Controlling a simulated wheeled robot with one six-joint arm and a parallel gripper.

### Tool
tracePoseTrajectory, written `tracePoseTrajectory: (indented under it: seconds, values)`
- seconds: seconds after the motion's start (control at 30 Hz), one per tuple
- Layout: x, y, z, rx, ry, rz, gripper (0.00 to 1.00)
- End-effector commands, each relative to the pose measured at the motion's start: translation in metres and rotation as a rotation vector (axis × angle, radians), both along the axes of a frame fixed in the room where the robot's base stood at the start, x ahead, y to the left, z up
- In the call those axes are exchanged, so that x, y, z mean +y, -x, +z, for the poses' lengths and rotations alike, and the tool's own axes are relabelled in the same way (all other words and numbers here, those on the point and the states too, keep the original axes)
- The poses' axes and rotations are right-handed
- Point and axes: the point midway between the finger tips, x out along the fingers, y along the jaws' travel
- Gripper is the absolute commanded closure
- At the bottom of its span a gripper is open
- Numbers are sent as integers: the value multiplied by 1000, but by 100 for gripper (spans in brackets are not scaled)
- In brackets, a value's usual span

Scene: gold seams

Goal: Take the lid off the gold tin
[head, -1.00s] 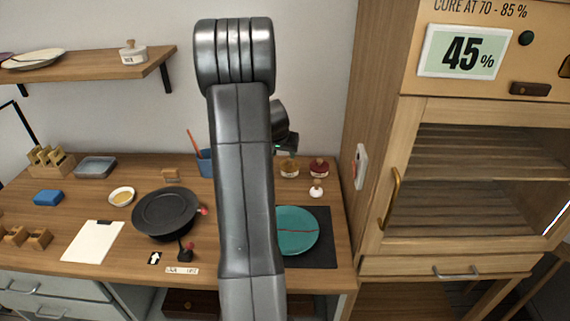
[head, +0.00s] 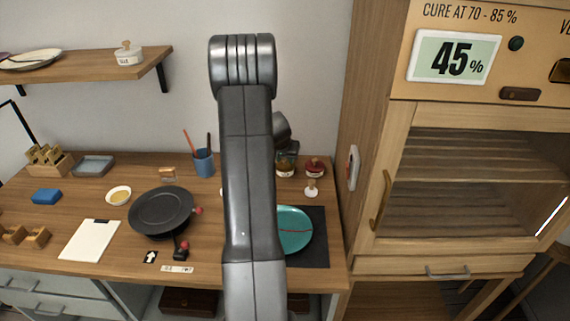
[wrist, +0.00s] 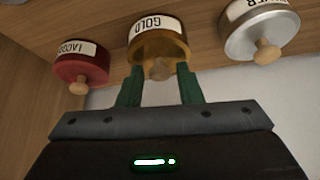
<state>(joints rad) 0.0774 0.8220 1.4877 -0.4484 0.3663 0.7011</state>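The gold tin (wrist: 158,42) has an amber body, a white GOLD label and a lid with a small pale knob (wrist: 158,69). In the head view the gold tin (head: 285,172) stands at the back of the bench, partly covered by my gripper (head: 288,156). In the wrist view my gripper (wrist: 160,88) is open. Its two green fingers stand apart, one on each side of the knob in the picture. I cannot tell whether either finger touches it. The lid appears to be on the tin.
A red tin (wrist: 81,68) and a silver tin (wrist: 258,35) flank the gold tin. A wooden cabinet (head: 362,130) rises at right.

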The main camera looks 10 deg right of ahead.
Motion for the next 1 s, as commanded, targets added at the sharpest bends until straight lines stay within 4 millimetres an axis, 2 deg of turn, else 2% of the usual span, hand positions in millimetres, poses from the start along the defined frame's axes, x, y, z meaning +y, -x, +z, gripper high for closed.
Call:
tracePoseTrajectory:
  seconds: [0.03, 0.13, 0.17, 0.47, 0.57, 0.83, 1.0]
  values:
    - [0, 0, 0, 0, 0, 0, 78]
    - [0, 0, 0, 0, 0, 0, 98]
    - [0, 0, 0, 0, 0, 0, 100]
    - [0, 0, 4, -2, 1, 0, 100]
    - [0, -1, 17, -5, 1, -1, 100]
    - [0, -1, 71, -6, 1, 0, 100]
    - [0, 1, 92, -3, 1, -1, 100]
